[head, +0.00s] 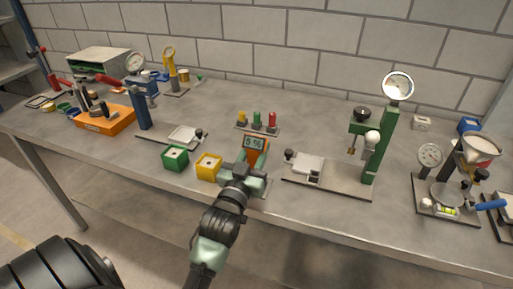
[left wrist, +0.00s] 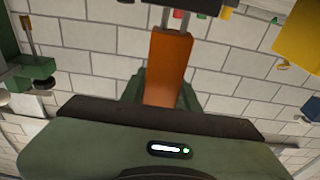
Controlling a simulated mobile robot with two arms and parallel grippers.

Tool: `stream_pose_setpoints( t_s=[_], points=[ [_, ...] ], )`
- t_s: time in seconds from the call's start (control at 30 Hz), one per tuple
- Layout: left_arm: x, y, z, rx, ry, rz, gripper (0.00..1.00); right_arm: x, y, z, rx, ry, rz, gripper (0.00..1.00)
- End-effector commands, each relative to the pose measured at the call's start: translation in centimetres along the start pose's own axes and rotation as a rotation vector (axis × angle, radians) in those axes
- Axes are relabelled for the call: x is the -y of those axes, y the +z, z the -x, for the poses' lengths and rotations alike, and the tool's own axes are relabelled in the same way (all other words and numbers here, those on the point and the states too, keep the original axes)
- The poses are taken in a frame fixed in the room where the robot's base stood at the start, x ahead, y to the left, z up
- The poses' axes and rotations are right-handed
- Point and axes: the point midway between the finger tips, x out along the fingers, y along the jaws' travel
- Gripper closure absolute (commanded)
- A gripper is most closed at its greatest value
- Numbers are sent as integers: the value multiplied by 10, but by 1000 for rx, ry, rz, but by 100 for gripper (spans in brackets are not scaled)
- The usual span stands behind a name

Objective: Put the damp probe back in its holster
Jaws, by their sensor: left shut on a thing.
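The damp probe (head: 256,154) is an orange hand-held meter with a dark display reading "8 %". My left gripper (head: 243,174) is shut on it near the front edge of the bench, with the display end showing beyond the fingers. In the left wrist view the probe's orange body (left wrist: 167,65) runs away from the gripper between the fingers. The probe's lower end is hidden by the gripper. I cannot make out the holster for certain; a grey plate shows partly behind the gripper. My right gripper is not in view.
A rack with yellow, green and red pegs (head: 257,127) stands just behind the probe. Green (head: 175,157) and yellow (head: 208,166) blocks are to the left. A green dial stand (head: 383,145) is to the right. Bare bench (head: 310,115) lies behind the rack.

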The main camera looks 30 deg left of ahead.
Motion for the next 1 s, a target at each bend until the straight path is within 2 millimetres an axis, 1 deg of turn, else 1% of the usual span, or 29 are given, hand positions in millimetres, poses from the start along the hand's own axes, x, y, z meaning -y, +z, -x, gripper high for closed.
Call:
stream_pose_setpoints(
  t_s=[0.5,0.8,0.83,0.87,0.9,1.0],
  points=[
    [0,16,2,0,0,0,99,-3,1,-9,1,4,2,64],
    [0,16,2,-1,0,0,99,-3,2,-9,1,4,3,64],
    [0,16,2,-1,0,0,64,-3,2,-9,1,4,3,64],
    [0,16,2,-1,0,0,56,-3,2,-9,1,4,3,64],
    [0,16,2,-1,0,0,44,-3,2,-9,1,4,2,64],
    [0,16,2,-1,0,0,44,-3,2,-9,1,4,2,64]
  ],
)
